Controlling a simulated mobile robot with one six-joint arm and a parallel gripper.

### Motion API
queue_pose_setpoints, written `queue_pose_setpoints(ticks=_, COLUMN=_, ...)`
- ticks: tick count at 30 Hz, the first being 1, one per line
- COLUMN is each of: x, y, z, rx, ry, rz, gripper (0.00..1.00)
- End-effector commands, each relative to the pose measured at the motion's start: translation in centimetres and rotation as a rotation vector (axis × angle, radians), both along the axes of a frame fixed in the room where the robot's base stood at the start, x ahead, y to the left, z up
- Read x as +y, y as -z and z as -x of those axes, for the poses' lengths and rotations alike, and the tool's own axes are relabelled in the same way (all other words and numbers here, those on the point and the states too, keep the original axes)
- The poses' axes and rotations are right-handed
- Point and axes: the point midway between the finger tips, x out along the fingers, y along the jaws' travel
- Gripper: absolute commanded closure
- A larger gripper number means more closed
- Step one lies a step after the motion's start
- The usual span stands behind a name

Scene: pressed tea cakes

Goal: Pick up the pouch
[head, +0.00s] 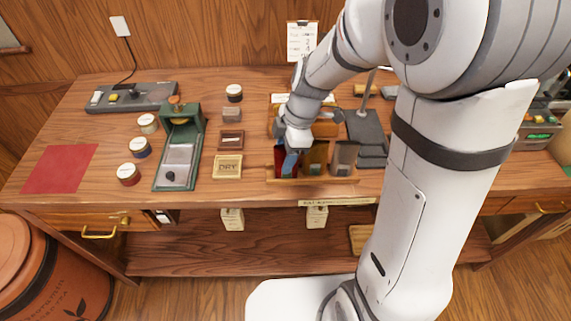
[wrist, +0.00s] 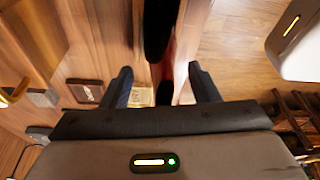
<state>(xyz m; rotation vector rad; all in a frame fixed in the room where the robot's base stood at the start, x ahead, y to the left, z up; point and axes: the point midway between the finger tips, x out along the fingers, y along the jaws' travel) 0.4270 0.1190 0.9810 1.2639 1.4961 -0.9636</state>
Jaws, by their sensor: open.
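Several upright pouches stand in a wooden rack (head: 312,181) at the front of the desk. From left to right they are a dark red pouch (head: 279,158), an olive-green pouch (head: 316,157) and a grey-brown pouch (head: 345,155). My gripper (head: 290,160) points down at the rack's left end, in front of or beside the dark red pouch, partly covering it. In the wrist view my gripper (wrist: 162,88) has its two dark fingers wide apart. A narrow red strip (wrist: 181,55) and dark shapes show between them; I cannot tell whether they touch a finger.
Left of the rack lie a tan "DRY" block (head: 228,167) and a dark framed plaque (head: 231,140). A green press (head: 180,150), small round tins and a red mat (head: 60,168) are further left. A dark stepped stand (head: 368,140) is close on the right.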

Motion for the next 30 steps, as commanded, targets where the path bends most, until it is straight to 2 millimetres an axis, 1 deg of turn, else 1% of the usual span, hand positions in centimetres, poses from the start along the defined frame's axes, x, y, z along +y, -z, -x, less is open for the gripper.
queue_pose_setpoints(ticks=3, x=0.18, y=0.72, z=0.05, rx=-0.001, ry=0.001, rz=0.0, gripper=0.45)
queue_pose_setpoints(ticks=9, x=0.17, y=0.79, z=0.03, rx=-0.002, ry=0.001, rz=0.001, gripper=0.45)
queue_pose_setpoints(ticks=10, x=0.16, y=0.8, z=0.03, rx=-0.002, ry=0.001, rz=0.001, gripper=0.47)
queue_pose_setpoints(ticks=27, x=0.1, y=0.77, z=0.02, rx=-0.002, ry=0.002, rz=0.001, gripper=0.93)
queue_pose_setpoints(ticks=28, x=0.1, y=0.76, z=0.02, rx=-0.002, ry=0.002, rz=0.001, gripper=0.96)
queue_pose_setpoints(ticks=30, x=0.1, y=0.76, z=0.02, rx=-0.002, ry=0.002, rz=0.001, gripper=0.96)
